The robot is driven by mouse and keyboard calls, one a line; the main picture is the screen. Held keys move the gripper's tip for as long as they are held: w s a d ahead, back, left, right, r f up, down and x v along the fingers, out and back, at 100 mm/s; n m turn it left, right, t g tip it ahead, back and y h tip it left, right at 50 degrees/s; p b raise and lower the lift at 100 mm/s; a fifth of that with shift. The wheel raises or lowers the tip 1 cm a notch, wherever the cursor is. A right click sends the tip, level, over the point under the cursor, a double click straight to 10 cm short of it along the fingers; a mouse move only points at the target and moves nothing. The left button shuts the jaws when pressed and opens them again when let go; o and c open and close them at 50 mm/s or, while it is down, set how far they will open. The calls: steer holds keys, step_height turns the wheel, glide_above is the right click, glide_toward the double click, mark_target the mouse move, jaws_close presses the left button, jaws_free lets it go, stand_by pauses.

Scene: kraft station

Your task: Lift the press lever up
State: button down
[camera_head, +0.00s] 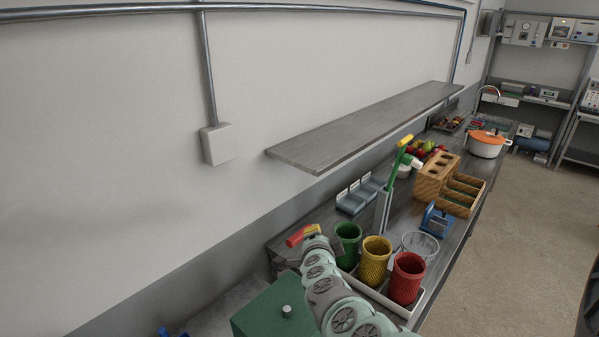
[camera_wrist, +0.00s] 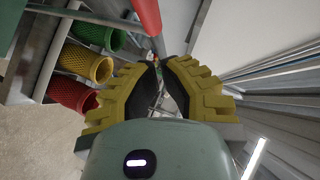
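A green lever with a yellow grip (camera_head: 404,141) slants upward above a grey metal post (camera_head: 382,212) on the bench in the head view. A red bar (camera_head: 294,239) shows beside my gripper on the wall side; the red bar (camera_wrist: 147,14) also enters the wrist view from the top. Which one is the press lever I cannot tell. My gripper (camera_wrist: 160,64) has yellow fingers with dark pads, tips close together, and nothing visible between them. In the head view my gripper (camera_head: 312,230) is at the bench's near end, apart from the green lever.
A green cup (camera_head: 347,243), a yellow cup (camera_head: 375,262) and a red cup (camera_head: 406,278) stand in a tray right of my arm. Behind them are a glass bowl (camera_head: 421,243), a blue device (camera_head: 437,221) and a wooden block (camera_head: 436,177). A shelf (camera_head: 370,128) overhangs the bench.

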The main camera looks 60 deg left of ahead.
steer(key=v, duration=0.7)
steer(key=shift+s+r, duration=0.2)
steer(key=shift+r, duration=0.05)
stand_by(0.5)
steer(key=shift+w, duration=0.1)
stand_by(0.4)
